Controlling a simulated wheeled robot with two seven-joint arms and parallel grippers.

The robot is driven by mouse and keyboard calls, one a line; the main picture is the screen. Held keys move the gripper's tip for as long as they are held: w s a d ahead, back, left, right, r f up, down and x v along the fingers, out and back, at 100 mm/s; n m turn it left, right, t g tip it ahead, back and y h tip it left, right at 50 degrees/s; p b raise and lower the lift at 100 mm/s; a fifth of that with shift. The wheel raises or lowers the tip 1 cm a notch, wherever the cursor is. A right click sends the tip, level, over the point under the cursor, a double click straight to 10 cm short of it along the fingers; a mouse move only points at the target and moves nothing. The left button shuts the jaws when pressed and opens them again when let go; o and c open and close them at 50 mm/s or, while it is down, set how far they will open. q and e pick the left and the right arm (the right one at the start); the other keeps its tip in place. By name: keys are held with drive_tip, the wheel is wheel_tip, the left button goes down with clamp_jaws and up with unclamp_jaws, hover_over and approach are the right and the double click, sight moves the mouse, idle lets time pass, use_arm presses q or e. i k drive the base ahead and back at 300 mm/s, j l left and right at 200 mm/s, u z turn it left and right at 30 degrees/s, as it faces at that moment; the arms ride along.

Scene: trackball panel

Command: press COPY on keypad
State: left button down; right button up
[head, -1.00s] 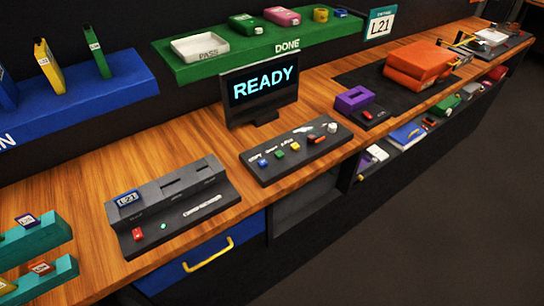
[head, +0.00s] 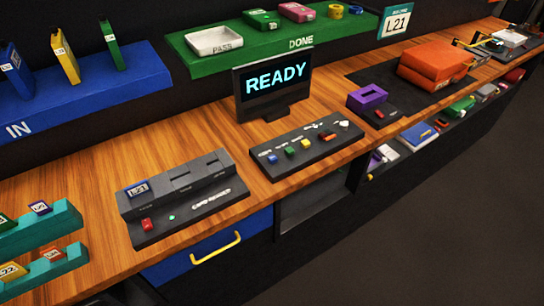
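The keypad (head: 307,150) is a dark panel on the wooden bench in front of the monitor. It carries a row of small buttons: a blue one (head: 272,159) at the left end, then a green one (head: 289,152), a yellow one (head: 305,143) and an orange-red one (head: 327,135). A white ball (head: 344,124) sits at its right end. White labels stand behind the buttons; the one behind the blue button is too small to read surely. The monitor (head: 274,80) reads READY. Neither of my grippers is in view.
A grey slotted device (head: 184,195) with a red button stands left of the keypad. A purple block (head: 367,98) and orange box (head: 432,66) lie to the right. Blue (head: 85,92) and green (head: 260,52) shelves hang behind. Bare wood separates the slotted device and keypad.

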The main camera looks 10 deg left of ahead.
sight(272, 159)
drive_tip(key=i+l+u, duration=0.3)
drive_tip(key=l, duration=0.65)
drive_tip(key=i+l+u, duration=0.1)
drive_tip(key=l+u, duration=0.25)
drive_tip(key=l, duration=0.55)
drive_tip(key=l+u, duration=0.3)
drive_tip(key=l, duration=0.7)
